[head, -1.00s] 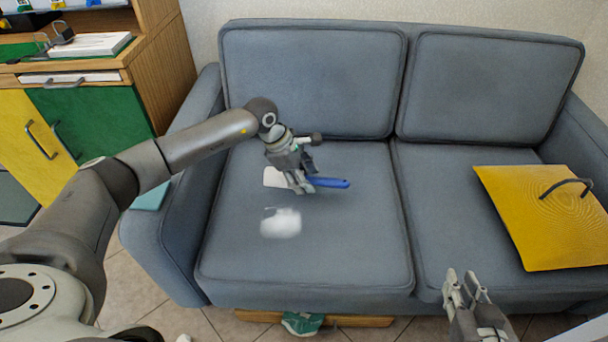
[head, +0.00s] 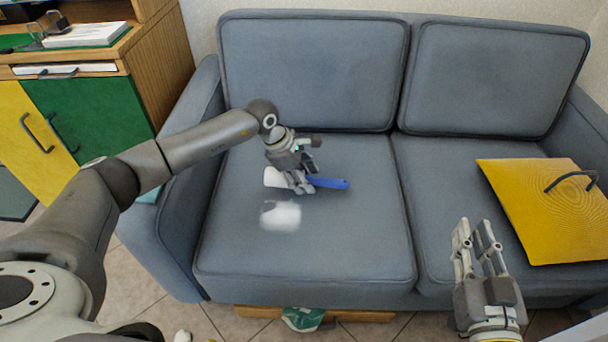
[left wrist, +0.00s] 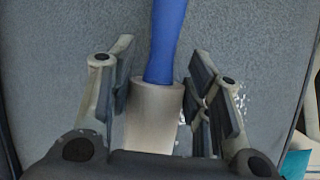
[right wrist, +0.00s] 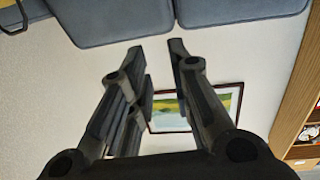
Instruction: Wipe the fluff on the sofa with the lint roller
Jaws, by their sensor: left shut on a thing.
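The lint roller lies at the sofa's left seat, with a blue handle (head: 328,183) pointing right and a whitish roller head (head: 272,177) at its left. My left gripper (head: 300,188) is shut on the lint roller, whose pale head sits between the fingers in the left wrist view (left wrist: 155,105). The fingers partly hide it. White fluff (head: 280,215) lies on the grey-blue sofa (head: 300,262), in front of the roller and apart from it. A few white specks show beside the fingers in the left wrist view. My right gripper (head: 474,226) is open and empty, before the right seat.
A yellow board with a dark handle (head: 535,215) rests on the right seat. A wooden cabinet with yellow and green doors (head: 90,115) stands left of the sofa. A green and white item (head: 302,319) lies under the sofa's front edge. The seat around the fluff is clear.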

